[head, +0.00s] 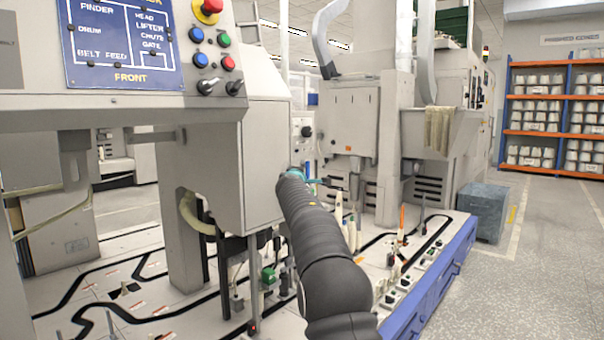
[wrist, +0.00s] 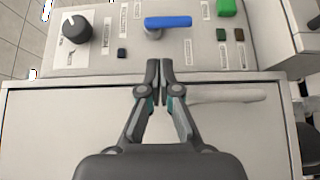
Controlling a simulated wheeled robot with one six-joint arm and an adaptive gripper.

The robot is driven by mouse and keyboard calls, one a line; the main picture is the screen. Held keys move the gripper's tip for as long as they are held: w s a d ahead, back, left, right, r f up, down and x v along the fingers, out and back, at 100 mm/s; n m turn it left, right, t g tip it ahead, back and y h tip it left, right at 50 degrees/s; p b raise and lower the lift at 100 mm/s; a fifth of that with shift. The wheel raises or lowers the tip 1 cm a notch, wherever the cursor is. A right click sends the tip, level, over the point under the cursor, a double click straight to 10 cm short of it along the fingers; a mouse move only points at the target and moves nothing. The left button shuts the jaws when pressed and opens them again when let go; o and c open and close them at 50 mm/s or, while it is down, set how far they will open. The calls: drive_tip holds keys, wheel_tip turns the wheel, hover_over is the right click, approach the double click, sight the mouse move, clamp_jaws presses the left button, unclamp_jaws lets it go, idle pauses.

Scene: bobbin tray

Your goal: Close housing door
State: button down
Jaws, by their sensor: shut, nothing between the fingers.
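In the wrist view, a pale grey flat panel (wrist: 60,130) that looks like the housing door fills the lower half, with a thin dark line along its top edge. A whitish bar handle (wrist: 228,95) lies across it, to the right of my gripper. My gripper (wrist: 158,68) is shut and empty, its fingertips just over the panel's top edge, near the control panel. I cannot tell whether it touches. In the head view, the grey housing (head: 265,165) stands left of my arm. My gripper's teal parts (head: 309,180) show beside it; the door front is hidden there.
In the wrist view, a control panel (wrist: 105,30) above the door carries a black knob (wrist: 76,31), a blue lever (wrist: 168,21) and a green button (wrist: 226,7). In the head view, a tall machine (head: 350,120) stands behind my arm and a grey-blue crate (head: 485,212) at right.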

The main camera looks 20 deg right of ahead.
drive_tip(key=shift+s, duration=0.1)
drive_tip(key=s+d+b, duration=0.6)
drive_tip(key=s+d, duration=0.1)
drive_tip(key=s, duration=0.5)
drive_tip(key=s+d+f+m+g+h, duration=0.1)
drive_tip(key=s+f+m+g, duration=0.15)
drive_tip(key=f, duration=0.25)
drive_tip(key=s+d+f+m+g, duration=0.1)
drive_tip(key=d+f+m+g, duration=0.15)
drive_tip(key=f, duration=0.25)
drive_tip(key=s+a+f+m+g+p, duration=0.1)
drive_tip(key=s+a+f+m+g, duration=0.25)
drive_tip(key=s+f, duration=0.55)
drive_tip(key=s+a+f+m+g+y+p, duration=0.2)
drive_tip(key=s+a+f+m+y+p, duration=0.15)
drive_tip(key=s+a, duration=1)
drive_tip(key=s+a+f+m+g+y+p, duration=0.3)
drive_tip(key=s+a, duration=0.5)
drive_tip(key=s, duration=1)
drive_tip(key=s+a+r+n+t+y+p, duration=0.2)
drive_tip(key=s+a+r+t+p, duration=0.1)
drive_tip(key=s+a+r, duration=0.3)
drive_tip(key=shift+s, duration=1.25)
